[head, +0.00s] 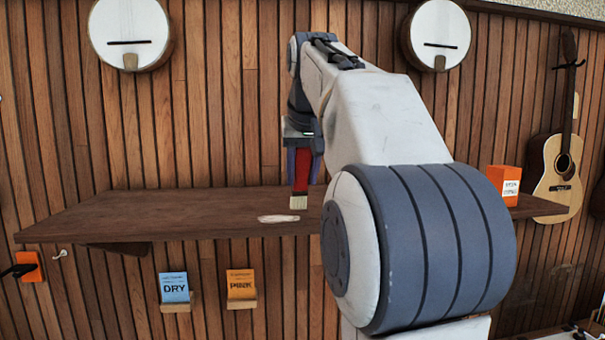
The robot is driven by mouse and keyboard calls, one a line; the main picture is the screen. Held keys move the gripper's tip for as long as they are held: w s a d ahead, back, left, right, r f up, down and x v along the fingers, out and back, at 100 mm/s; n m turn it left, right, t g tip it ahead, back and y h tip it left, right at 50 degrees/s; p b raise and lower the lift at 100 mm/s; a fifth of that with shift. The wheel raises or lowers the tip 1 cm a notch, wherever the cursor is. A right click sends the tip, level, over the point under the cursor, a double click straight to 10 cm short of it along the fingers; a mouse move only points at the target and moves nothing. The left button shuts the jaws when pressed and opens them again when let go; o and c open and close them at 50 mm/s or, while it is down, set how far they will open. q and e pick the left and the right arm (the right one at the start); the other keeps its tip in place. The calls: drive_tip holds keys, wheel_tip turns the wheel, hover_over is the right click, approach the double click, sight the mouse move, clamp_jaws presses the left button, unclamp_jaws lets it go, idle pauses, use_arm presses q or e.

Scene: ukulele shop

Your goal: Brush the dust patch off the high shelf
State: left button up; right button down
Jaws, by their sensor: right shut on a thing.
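The high shelf (150,213) is a dark brown board along the wood-slat wall. A pale dust patch (279,219) lies on its top near the front edge, at the middle of the view. My right gripper (302,148) is above the shelf, shut on a brush (301,172) with a red handle. The brush points down, and its pale bristles (298,202) are just behind and to the right of the dust patch. I cannot tell whether the bristles touch the shelf. My left gripper is not in view.
An orange box (504,182) stands on the shelf's right end. A ukulele (560,165) hangs at the right, and banjos (131,32) (437,35) hang above. Blue (174,288) and orange (241,284) packets sit below the shelf. The shelf's left half is clear. My right arm hides part of the shelf.

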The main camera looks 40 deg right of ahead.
drive_tip(key=shift+f+b, duration=0.7)
drive_tip(key=shift+f, duration=0.1)
drive_tip(key=w+a+p, duration=0.1)
drive_tip(key=w+a, duration=0.2)
drive_tip(key=a, duration=0.2)
drive_tip(key=shift+w+a, duration=0.15)
idle(0.6)
drive_tip(key=shift+a, duration=0.1)
